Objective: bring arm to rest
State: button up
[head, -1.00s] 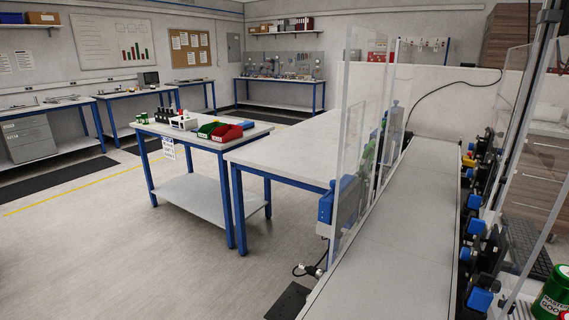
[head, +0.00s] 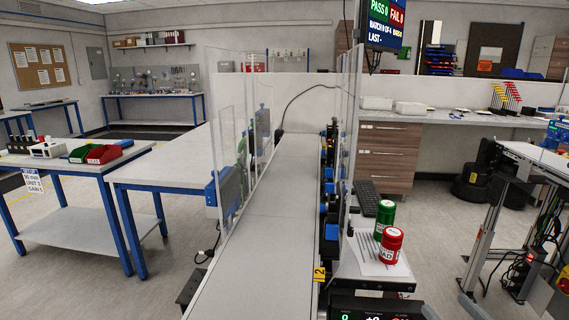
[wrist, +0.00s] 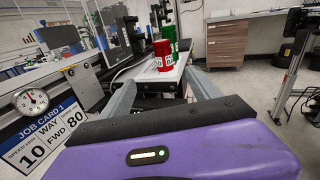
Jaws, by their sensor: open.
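In the wrist view my gripper (wrist: 165,100) is open, its two grey fingers spread apart with nothing between them. Past the fingertips a red can (wrist: 162,56) and a green can stand on a small side shelf, apart from the gripper. In the head view the red can (head: 391,245) stands in front of the green can (head: 384,219) on a shelf with a white sheet (head: 369,262), right of the conveyor belt (head: 268,220). The belt's visible surface is empty. My gripper does not show clearly in the head view.
Clear guard panels (head: 348,130) line both sides of the belt. A white table (head: 165,173) with blue legs stands to its left. A display (head: 385,25) hangs above. In the wrist view a job card (wrist: 50,135) and a dial gauge (wrist: 31,101) are close at left. Open floor lies right.

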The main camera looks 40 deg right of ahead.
jog(key=w+a+f+n+g+y, duration=0.1)
jog(key=a+f+n+y, duration=0.1)
jog(key=a+f+n, duration=0.5)
jog(key=a+f+n+g+y, duration=0.1)
jog(key=a+f+n, duration=0.2)
jog(key=a+n, duration=0.85)
jog(key=s+a+r+n+y, duration=0.2)
jog(key=s+a+n+y, duration=0.1)
jog(key=a+n, duration=0.5)
jog(key=s+a+r+n+t+y, duration=0.1)
jog(key=s+a+r+n+y, duration=0.2)
jog(key=a+n, duration=0.5)
jog(key=s+n, duration=0.1)
jog(key=n, duration=0.6)
jog(key=shift+t, duration=0.3)
